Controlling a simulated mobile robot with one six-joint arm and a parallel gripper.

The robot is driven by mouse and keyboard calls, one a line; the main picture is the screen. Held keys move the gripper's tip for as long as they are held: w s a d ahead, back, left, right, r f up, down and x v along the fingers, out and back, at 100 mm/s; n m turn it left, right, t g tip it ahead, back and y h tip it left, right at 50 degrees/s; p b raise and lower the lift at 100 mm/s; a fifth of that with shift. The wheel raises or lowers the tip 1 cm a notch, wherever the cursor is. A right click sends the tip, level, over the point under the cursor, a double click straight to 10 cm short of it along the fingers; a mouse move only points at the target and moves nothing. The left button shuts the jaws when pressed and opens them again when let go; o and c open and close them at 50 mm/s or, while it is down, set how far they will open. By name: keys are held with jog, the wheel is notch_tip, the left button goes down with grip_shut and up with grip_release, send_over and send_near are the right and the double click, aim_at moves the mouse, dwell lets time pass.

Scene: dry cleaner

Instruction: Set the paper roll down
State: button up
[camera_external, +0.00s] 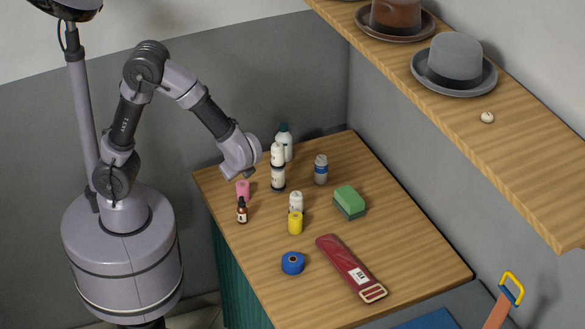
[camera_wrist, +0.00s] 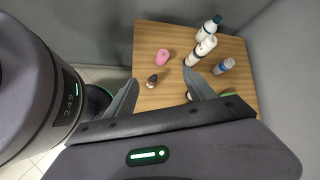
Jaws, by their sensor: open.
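My gripper (camera_external: 240,165) is above the back left of the wooden table. In the wrist view its two fingers stand wide apart, with nothing held between their tips (camera_wrist: 161,78). A white cylinder with dark bands (camera_external: 278,165) stands upright on the table, right of my gripper; it also shows in the wrist view (camera_wrist: 203,48). It may be the paper roll, but I cannot tell for sure. A smaller white cylinder (camera_external: 295,198) stands behind a yellow spool, its lower part hidden.
On the table (camera_external: 405,260) are a pink piece (camera_external: 243,187), brown bottle (camera_external: 242,211), teal-capped bottle (camera_external: 284,142), grey-blue bottle (camera_external: 321,169), green sponge (camera_external: 349,202), yellow spool (camera_external: 295,224), blue tape (camera_external: 292,263) and red belt (camera_external: 350,267). A shelf with hats overhangs at right.

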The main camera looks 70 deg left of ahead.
jog(key=w+d+f+m+t+y, duration=0.2)
jog(key=w+d+f+m+t, duration=0.2)
jog(key=d+f+m, duration=0.5)
jog(key=m+t, duration=0.3)
jog(key=t, duration=0.1)
send_near(294, 219)
jog(key=b+x, duration=0.5)
jog(key=x, duration=0.6)
jog(key=shift+w+a+f, duration=0.2)
jog(key=shift+a+f, duration=0.05)
jog(key=shift+c, duration=0.4)
grip_shut()
jog(key=shift+r, duration=0.15)
